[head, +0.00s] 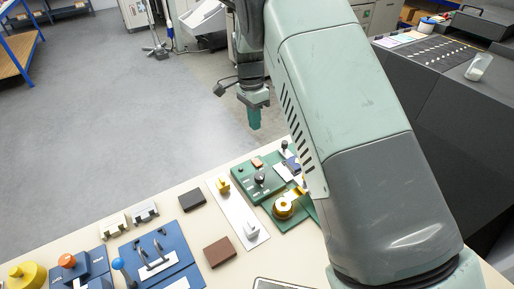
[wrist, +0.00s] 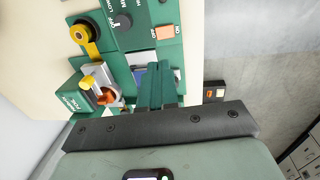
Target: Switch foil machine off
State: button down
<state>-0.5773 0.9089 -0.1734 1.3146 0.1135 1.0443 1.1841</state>
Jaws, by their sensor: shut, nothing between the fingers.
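The foil machine is a green panel (head: 246,187) on the cream table; it also shows in the wrist view (wrist: 138,42). It carries an orange rocker switch (wrist: 165,33) with small white lettering beside it, which also shows in the head view (head: 257,163). Which way the rocker is tipped is too small to tell. A black knob (wrist: 123,20) and a yellow roll (wrist: 84,33) sit near the switch. My gripper (head: 254,124) has teal fingers pressed together and empty. It hangs above the table's far edge, apart from the panel; its fingers point toward the panel in the wrist view (wrist: 160,70).
A green box (wrist: 72,98) with white lettering stands beside the roll. My arm covers the table's right part. Grey floor lies beyond.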

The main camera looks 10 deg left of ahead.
aim_at(258, 164)
jog(key=f, duration=0.9)
jog(key=s+d+f, duration=0.1)
jog(key=f, duration=0.4)
jog(key=shift+s+d, duration=0.1)
